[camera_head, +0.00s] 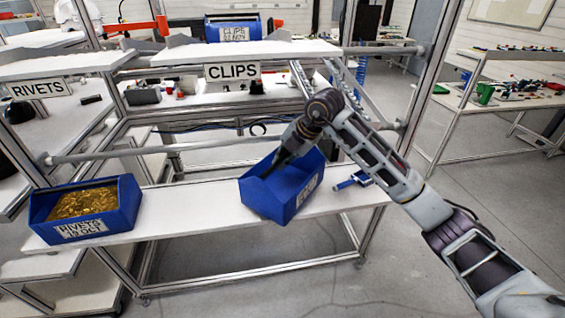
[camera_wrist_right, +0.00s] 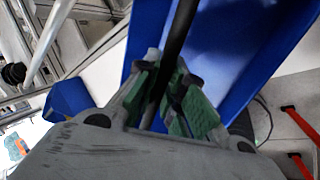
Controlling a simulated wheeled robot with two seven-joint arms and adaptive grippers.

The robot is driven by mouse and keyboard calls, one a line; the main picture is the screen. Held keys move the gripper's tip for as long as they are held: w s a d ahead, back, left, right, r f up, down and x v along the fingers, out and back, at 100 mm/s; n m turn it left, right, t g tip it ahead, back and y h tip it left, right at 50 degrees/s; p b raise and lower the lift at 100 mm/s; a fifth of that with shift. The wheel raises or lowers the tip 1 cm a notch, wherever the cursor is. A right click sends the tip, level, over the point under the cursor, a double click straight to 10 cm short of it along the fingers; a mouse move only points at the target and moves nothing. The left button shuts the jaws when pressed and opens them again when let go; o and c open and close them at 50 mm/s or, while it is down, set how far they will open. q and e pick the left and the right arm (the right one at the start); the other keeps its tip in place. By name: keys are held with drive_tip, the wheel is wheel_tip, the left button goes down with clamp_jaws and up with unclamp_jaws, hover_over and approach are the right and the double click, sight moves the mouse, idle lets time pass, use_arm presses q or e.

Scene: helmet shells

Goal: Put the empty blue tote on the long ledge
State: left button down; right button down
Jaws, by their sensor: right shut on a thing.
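The empty blue tote (camera_head: 262,197) hangs tilted at the middle of the long white ledge (camera_head: 182,214), its label facing front right. Its lower corner overlaps the ledge's front edge in the head view; I cannot tell whether it touches the ledge. In the right wrist view, the green-padded fingers (camera_wrist_right: 168,92) close on a dark edge, with the tote's blue inside (camera_wrist_right: 235,45) behind. The gripped spot is partly hidden. My left gripper is out of view.
A blue tote of brass rivets (camera_head: 128,205) stands on the ledge's left part. A small blue item (camera_head: 352,181) lies at the right end. A CLIPS sign (camera_head: 232,71) and another blue tote (camera_head: 233,28) are above. Bare ledge lies between the two lower totes.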

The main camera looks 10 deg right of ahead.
drive_tip(key=shift+w, duration=1)
wheel_tip(320, 180, down, 3)
drive_tip(key=shift+f+p, duration=0.2)
drive_tip(key=shift+p, duration=0.35)
drive_tip(key=shift+f, duration=0.15)
drive_tip(key=c, duration=1.5)
unclamp_jaws()
drive_tip(key=shift+s, duration=0.1)
